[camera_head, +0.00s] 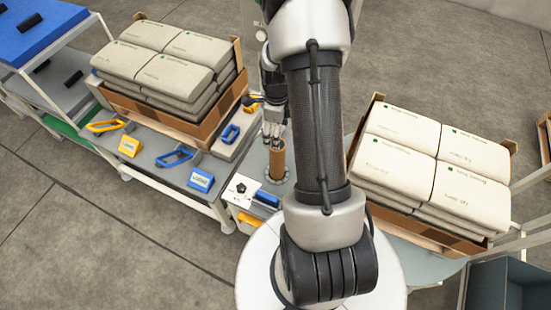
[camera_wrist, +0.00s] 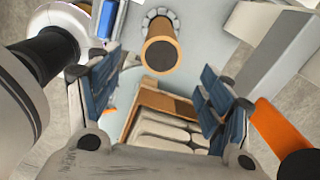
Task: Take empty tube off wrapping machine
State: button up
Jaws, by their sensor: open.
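The brown cardboard tube (camera_head: 277,160) stands upright in a round grey holder on a light grey machine top (camera_head: 240,190). In the wrist view the tube (camera_wrist: 158,28) shows near the top centre, its dark open end facing the camera and a notched grey ring around its foot. My gripper (camera_head: 273,132) is just above and beside the tube's top in the head view. In the wrist view its blue-padded fingers (camera_wrist: 160,95) are spread apart with nothing between them. The tube lies beyond the space between the fingers.
Wrapped sacks (camera_head: 170,60) lie stacked on a pallet at left, more sacks (camera_head: 430,165) at right. Yellow and blue strap tools with labels (camera_head: 128,145) lie on the left bench.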

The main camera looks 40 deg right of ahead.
jog(key=b, duration=0.3)
send_near(277, 161)
notch_tip(277, 161, down, 5)
jog(key=w+d, duration=0.2)
jog(key=shift+w+f+b, duration=0.1)
jog(key=shift+f+b, duration=1.25)
jog(key=shift+f, duration=1.45)
jog(key=shift+r, duration=0.1)
jog(key=c, duration=1.2)
